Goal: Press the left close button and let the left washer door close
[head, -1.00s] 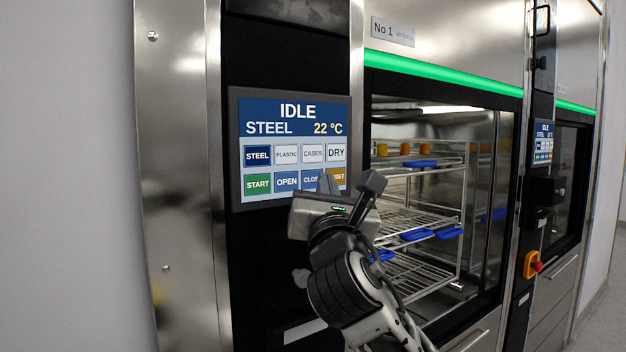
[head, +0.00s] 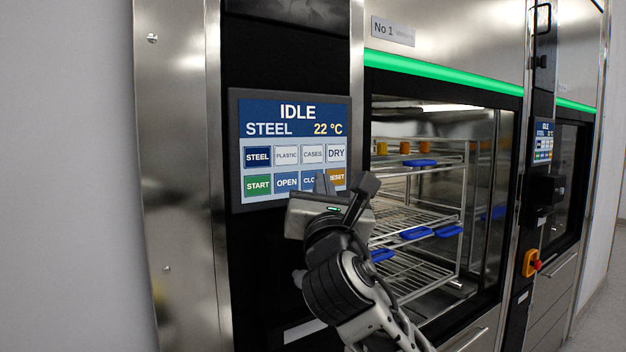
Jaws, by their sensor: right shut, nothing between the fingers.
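The left washer's control panel (head: 290,128) reads IDLE, STEEL, 22 °C. Its close button (head: 309,181) is in the lower row, right of OPEN, and is partly covered by my right gripper (head: 325,184). That gripper is shut and empty, with its fingertips in front of the panel's lower edge. I cannot tell whether they touch the button. The left washer chamber (head: 430,200) shows clearly, and I see no door panel across its opening. My left gripper is not in view.
Inside the chamber is a wire rack (head: 405,220) with blue and orange items. A second washer with its own panel (head: 543,142) stands to the right, with a red-and-yellow emergency stop (head: 532,264) between. A green light strip (head: 440,70) runs above the chamber.

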